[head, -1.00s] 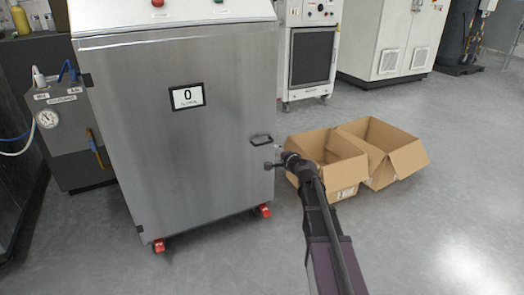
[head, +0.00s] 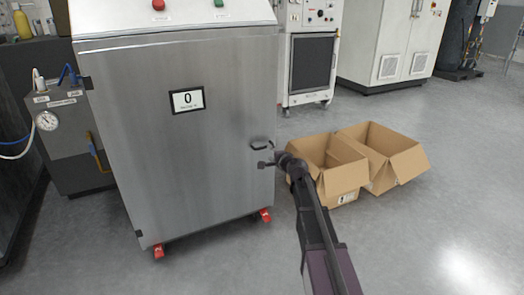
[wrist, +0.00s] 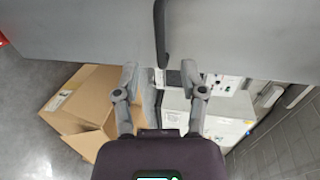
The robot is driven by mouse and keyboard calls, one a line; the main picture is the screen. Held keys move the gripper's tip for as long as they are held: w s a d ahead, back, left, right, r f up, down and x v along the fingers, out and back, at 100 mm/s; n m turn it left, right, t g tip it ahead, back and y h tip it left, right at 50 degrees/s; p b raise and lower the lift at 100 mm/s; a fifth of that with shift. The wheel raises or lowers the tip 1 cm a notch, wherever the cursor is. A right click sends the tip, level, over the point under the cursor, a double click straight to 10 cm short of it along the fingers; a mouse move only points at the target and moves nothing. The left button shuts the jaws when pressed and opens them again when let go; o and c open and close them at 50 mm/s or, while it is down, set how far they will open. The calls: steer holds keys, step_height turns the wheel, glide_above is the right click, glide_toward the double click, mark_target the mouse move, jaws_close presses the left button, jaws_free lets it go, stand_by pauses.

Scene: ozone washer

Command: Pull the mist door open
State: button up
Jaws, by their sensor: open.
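The mist door (head: 190,150) is the tall grey metal front of the washer cabinet and looks shut. Its dark bar handle (head: 262,145) is near the right edge, partly covered by my gripper in the head view. My gripper (head: 266,164) is at the door's right edge, just below and beside the handle. In the wrist view the handle (wrist: 160,35) stands out from the grey door face (wrist: 80,30). My gripper (wrist: 160,76) is open there, its two fingers apart, with the handle lined up between them but beyond the tips. It does not grip the handle.
Two open cardboard boxes (head: 335,195) stand on the floor right of the cabinet, close to my arm. A grey unit with a gauge (head: 47,121) stands at the left. White cabinets (head: 385,45) stand behind. The floor at the front right is clear.

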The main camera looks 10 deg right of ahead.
mark_target(263, 148)
steer(key=b+x, duration=0.1)
steer(key=x, duration=0.7)
steer(key=shift+w+b, duration=0.3)
steer(key=shift+w, duration=0.05)
steer(key=shift+a, duration=0.1)
jaws_close()
